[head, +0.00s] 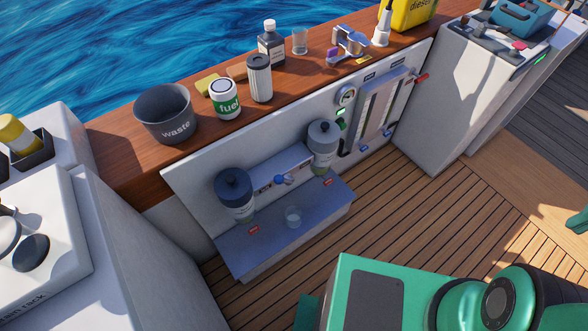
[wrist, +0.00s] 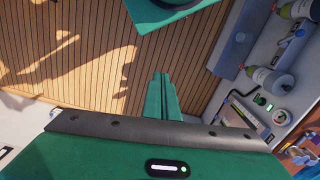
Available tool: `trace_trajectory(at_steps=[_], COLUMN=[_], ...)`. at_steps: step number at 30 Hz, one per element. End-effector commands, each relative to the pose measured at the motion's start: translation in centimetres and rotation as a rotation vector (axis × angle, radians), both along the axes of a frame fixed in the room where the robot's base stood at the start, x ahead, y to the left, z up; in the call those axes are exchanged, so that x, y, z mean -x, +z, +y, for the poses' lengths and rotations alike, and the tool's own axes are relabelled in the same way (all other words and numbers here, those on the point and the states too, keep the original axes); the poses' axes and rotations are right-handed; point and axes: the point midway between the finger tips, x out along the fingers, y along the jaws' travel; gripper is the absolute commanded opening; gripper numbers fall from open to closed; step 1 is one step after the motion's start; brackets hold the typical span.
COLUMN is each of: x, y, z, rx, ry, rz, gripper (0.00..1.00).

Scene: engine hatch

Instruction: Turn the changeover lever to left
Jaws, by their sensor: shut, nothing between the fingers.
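The changeover lever (head: 282,180) is a small blue handle on a grey block on the white panel, between two filter housings. Which way it points is too small to tell. The left filter (head: 234,190) has a dark blue top; the right filter (head: 323,145) has a grey top. My gripper (wrist: 163,95) shows in the wrist view, its green fingers together and empty over the deck. It is well apart from the panel, whose filters lie at the upper right of that view, one of them a pale filter (wrist: 264,76).
A blue-grey ledge (head: 270,236) with a clear cup (head: 293,217) juts out below the lever. A waste bin (head: 165,112), fuel can (head: 226,98) and bottles stand on the wooden rail above. White cabinets flank the panel. The deck (head: 400,215) before it is open.

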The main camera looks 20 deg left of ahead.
Motion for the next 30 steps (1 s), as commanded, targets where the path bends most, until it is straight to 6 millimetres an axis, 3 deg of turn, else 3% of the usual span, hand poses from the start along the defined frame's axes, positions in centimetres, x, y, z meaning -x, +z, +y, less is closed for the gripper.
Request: trace_trajectory(at_steps=[2,5,8,14,21,27,30], x=[0.8,-0.7,-3.7,-11.3,-18.8,-22.8,-23.7], y=[0.4,0.1,-0.8,-3.9,-9.4,-14.7,-17.4], z=[0.1,0.2,0.4,3.9,11.4,19.9,24.7], rx=[0.002,0.013,0.026,0.029,-0.031,-0.132,-0.198], ry=[0.014,0.065,0.164,0.434,0.749,0.978,1.077], rz=[-0.014,-0.016,-0.019,-0.049,-0.109,-0.179,-0.218], gripper=[0.0,0.0,0.0,0.0,0.0,0.0,0.0])
